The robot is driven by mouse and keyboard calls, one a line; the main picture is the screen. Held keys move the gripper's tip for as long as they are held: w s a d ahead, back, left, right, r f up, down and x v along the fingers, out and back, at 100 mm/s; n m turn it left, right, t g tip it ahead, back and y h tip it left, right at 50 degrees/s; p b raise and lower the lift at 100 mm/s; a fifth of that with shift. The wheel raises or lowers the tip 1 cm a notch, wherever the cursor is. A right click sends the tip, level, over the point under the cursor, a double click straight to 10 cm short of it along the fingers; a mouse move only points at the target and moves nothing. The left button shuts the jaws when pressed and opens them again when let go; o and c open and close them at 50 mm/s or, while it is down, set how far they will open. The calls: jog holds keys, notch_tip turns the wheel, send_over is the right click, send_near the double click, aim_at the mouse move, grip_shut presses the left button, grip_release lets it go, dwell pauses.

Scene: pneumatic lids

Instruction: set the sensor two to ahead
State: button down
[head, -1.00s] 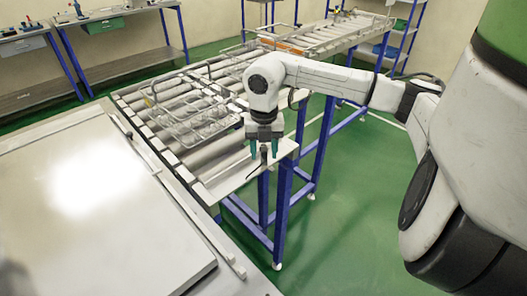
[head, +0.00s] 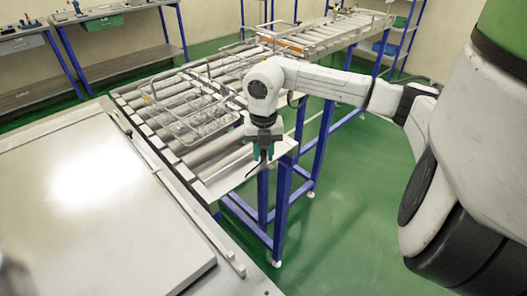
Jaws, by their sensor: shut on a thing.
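My gripper (head: 263,153) points down over the near right end of the roller conveyor. Its teal fingers are close together around a small dark lever-like piece (head: 256,168), which I take to be the sensor. The piece leans, with its lower end toward the lower left, near the conveyor's end plate (head: 228,180). The fingers hide its upper part. No label or number can be read on it, so which sensor it is cannot be told.
A wire basket (head: 195,115) with clear items sits on the rollers behind my gripper. A large pale flat surface (head: 90,215) fills the lower left. A second conveyor (head: 335,35) and shelves stand at the back. Green floor is free to the right.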

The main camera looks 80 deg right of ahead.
jog(key=shift+f+n+b, duration=0.15)
jog(key=shift+n+b, duration=0.25)
jog(key=shift+b, duration=0.5)
jog(key=n+b, duration=0.2)
jog(key=b, duration=0.1)
jog(key=shift+d+f+n, duration=0.1)
jog(key=shift+n, duration=0.2)
jog(key=n+b, duration=0.3)
jog(key=shift+r+n+b, duration=0.25)
jog(key=shift+n+b, duration=0.3)
jog(key=shift+n, duration=0.15)
jog(key=c, duration=1)
grip_release()
jog(key=shift+r, duration=0.1)
